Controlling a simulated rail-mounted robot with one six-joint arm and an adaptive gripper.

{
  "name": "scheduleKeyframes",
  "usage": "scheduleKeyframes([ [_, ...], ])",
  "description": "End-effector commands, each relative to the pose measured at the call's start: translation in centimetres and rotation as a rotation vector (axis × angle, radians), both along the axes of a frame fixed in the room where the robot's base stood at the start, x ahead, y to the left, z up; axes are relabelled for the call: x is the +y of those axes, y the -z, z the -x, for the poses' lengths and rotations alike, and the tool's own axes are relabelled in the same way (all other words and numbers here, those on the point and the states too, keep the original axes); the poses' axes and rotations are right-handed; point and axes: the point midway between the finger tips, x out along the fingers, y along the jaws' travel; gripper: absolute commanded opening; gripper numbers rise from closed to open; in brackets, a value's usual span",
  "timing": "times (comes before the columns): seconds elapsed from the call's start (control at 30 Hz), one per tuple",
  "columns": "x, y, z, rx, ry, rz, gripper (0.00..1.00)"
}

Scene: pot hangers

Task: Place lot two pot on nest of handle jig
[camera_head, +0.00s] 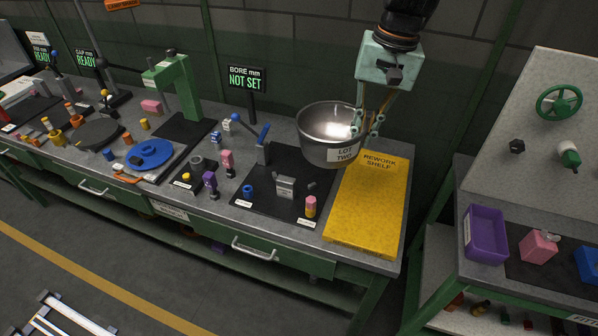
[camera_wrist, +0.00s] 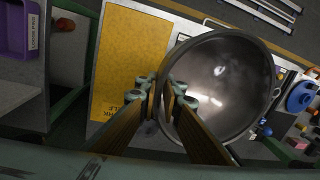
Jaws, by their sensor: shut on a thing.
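The lot two pot (camera_head: 331,122) is a shiny steel bowl-like pot with a white "LOT TWO" label. It is upright, seemingly above the back of the bench between the black mat and the yellow shelf. My gripper (camera_head: 367,126) is shut on its right rim. In the wrist view the gripper (camera_wrist: 167,93) pinches the left wall of the pot (camera_wrist: 225,85), and the pot looks empty inside. I cannot tell for sure which fixture is the handle jig. A black mat (camera_head: 270,205) in front holds a grey block (camera_head: 285,187), and a blue-handled lever fixture (camera_head: 262,150) stands at its back left.
The yellow rework shelf (camera_head: 366,215) is bare, right of the mat. A "BORE mm NOT SET" sign (camera_head: 247,79) stands behind. A pink-yellow cylinder (camera_head: 310,206) and blue ring (camera_head: 248,191) are on the mat. A green press (camera_head: 178,82) and blue disc (camera_head: 150,153) stand left.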

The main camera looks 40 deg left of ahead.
Motion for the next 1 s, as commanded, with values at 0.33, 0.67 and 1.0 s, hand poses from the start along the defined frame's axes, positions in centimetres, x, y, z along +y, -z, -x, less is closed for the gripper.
scheduleKeyframes([
  [0.33, 6.1, 2.0, -1.2, -0.006, 0.254, -0.002, 0.00],
  [0.67, 11.7, 4.1, -1.7, -0.004, 0.495, -0.013, 0.00],
  [1.0, 15.3, 5.4, -1.8, 0.003, 0.650, -0.027, 0.00],
])
